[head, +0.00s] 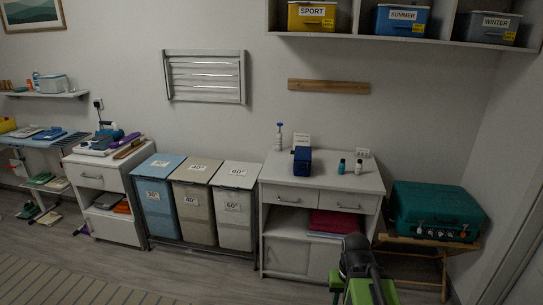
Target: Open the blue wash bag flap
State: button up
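A small dark blue box-like bag (302,160), which looks like the wash bag, stands upright on top of the white cabinet (340,181) right of centre. It is small in the picture, and I cannot make out whether its flap is open or shut. My gripper (355,245), black at the end of my green arm, is low in front of the cabinet, well below the bag and apart from it. The fingers are too dark and small to tell whether they are open, and I see nothing held.
Laundry bins (237,205) are left of the cabinet. A teal suitcase (435,210) sits on a wooden stand at right.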

aim_at(303, 154)
jog(key=u, duration=1)
jog(key=i, duration=1.8)
jog(key=z, duration=1.25)
jog(key=i, duration=0.55)
jog(key=z, duration=0.15)
jog(key=k, duration=0.55)
jog(key=u, duration=0.55)
